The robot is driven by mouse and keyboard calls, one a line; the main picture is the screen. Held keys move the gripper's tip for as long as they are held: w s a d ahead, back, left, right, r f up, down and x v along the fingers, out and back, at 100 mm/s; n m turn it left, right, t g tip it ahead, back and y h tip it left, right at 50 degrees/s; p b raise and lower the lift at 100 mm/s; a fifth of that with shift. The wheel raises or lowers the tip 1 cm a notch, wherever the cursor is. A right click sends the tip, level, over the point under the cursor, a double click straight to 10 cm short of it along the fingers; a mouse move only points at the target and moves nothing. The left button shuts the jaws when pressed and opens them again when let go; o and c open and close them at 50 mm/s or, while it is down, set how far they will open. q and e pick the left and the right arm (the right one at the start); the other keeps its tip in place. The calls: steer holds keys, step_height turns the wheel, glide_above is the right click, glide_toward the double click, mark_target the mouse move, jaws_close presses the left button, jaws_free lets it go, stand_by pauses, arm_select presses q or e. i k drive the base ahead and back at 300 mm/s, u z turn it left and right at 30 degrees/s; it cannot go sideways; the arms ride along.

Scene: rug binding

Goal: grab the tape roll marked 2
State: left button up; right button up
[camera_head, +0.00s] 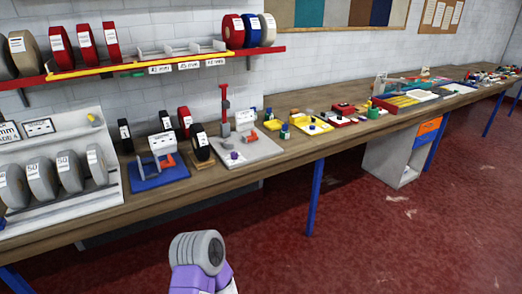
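Several tape rolls with white labels are in view, but the print is too small to tell which is marked 2. Grey rolls (41,182) stand in the white rack at the left. Dark rolls (201,147) stand on the bench behind and beside a blue-based device. Neither gripper's fingers show; a grey and purple part at the bottom centre seems to be mine.
A long wooden bench (270,157) runs along the wall with blue legs (315,195). The upper shelf (130,68) has a yellow front strip and an empty stretch. A grey-based device (255,150) and small coloured items crowd the bench. The red floor in front is clear.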

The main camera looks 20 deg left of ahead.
mark_target(198, 137)
steer(key=z, duration=0.35)
steer(key=i, duration=0.6)
steer(key=u, duration=1)
steer(key=i, duration=1.1)
steer(key=u, duration=1.2)
